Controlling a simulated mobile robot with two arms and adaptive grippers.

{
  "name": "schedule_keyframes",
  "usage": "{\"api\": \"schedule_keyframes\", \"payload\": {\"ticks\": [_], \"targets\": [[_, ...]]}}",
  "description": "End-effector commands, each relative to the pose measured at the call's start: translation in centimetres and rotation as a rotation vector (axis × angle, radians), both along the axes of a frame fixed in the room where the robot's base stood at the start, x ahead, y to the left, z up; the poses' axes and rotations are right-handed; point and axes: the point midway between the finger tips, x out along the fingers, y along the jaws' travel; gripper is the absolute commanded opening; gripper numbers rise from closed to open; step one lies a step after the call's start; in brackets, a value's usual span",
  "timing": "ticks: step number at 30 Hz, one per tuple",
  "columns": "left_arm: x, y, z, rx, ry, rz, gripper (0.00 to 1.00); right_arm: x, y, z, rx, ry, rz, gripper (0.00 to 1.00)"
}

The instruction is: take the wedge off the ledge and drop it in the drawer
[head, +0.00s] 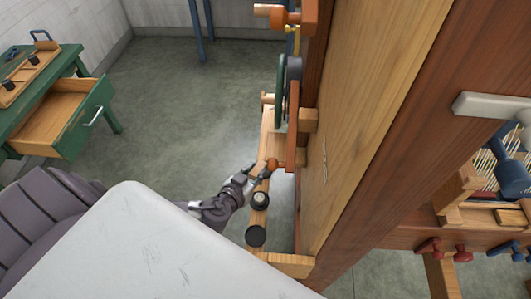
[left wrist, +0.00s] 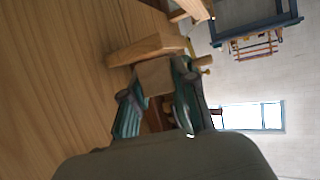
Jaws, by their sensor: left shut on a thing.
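My left gripper (head: 257,174) reaches in from the left to the narrow wooden ledge (head: 267,130) on the side of the tall wooden frame. In the left wrist view its teal fingers (left wrist: 157,108) are shut on a pale wooden block, which I take for the wedge (left wrist: 155,77). The wedge is hard to make out in the head view. I cannot tell whether it still touches the ledge. The drawer (head: 57,138) stands open at the left, in a green table, and its visible inside looks empty. My right gripper is not in view.
An orange-brown part (head: 272,165) is close beside the gripper. The tall wooden frame (head: 370,110) blocks the right. The floor (head: 190,100) between ledge and drawer is clear.

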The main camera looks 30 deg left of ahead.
Motion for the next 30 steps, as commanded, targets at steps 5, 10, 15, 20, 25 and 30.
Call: {"api": "schedule_keyframes", "payload": {"ticks": [5,10,15,20,25,30], "targets": [[-3.0,-0.1,-0.2,0.000,0.003,0.000,0.04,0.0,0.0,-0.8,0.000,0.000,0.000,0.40],[-4.4,-0.3,-0.1,0.000,0.001,0.000,0.04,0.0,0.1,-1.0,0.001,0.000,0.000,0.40],[-4.9,-0.3,0.0,0.000,-0.001,0.000,0.04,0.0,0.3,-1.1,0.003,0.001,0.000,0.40],[-4.9,-0.3,0.1,0.000,-0.001,0.000,0.04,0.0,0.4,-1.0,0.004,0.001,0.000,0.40],[-4.9,-0.5,0.1,-0.001,0.000,-0.001,0.04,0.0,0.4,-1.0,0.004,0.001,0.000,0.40],[-5.4,-2.5,0.7,-0.010,0.001,-0.013,0.04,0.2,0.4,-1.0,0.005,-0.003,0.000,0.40]]}}
